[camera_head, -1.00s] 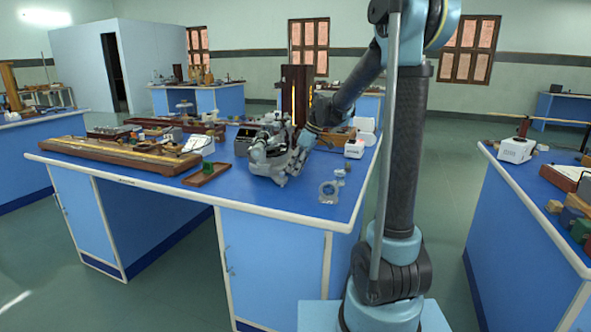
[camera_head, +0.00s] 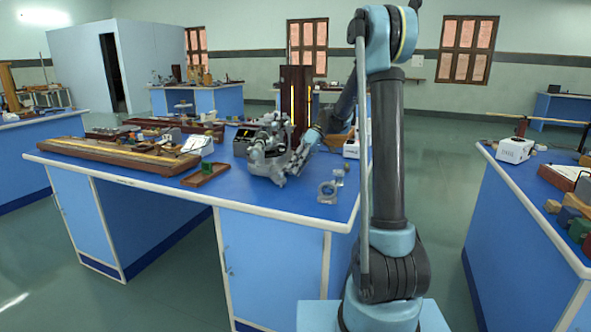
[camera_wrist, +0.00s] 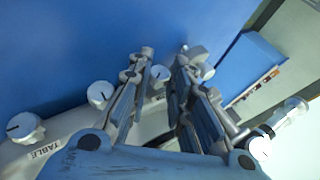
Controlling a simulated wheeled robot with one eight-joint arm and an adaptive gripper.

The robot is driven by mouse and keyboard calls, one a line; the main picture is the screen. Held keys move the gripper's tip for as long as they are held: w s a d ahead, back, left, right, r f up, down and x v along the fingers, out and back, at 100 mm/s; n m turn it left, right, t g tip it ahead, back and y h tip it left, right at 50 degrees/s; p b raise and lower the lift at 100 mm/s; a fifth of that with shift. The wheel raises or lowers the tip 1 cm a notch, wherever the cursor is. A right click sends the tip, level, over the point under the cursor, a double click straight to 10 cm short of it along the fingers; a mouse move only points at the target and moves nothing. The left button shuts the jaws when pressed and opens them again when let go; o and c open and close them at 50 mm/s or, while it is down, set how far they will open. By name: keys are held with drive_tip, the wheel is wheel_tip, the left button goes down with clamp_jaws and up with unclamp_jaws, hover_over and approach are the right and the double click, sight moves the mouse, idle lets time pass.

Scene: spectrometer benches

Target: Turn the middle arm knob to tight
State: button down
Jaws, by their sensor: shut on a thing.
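The grey spectrometer (camera_head: 272,165) stands on the blue bench top, partly covered by my arm. Two more white knobs, one at mid left (camera_wrist: 99,95) and one by the "TABLE" lettering (camera_wrist: 22,127), show left of my fingers. Other lettering is partly hidden, so I cannot read the held knob's label.
A brown tray (camera_head: 205,174) lies left of the spectrometer, and a long wooden instrument (camera_head: 115,156) lies beyond it. A small round lens stand (camera_head: 328,190) is near the front right edge. A tall brown wooden stand (camera_head: 297,98) rises behind. The bench front is clear.

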drive_tip(key=shift+w+d, duration=0.1)
drive_tip(key=shift+w, duration=0.05)
drive_tip(key=c, duration=1.5)
unclamp_jaws()
drive_tip(key=shift+o, duration=0.2)
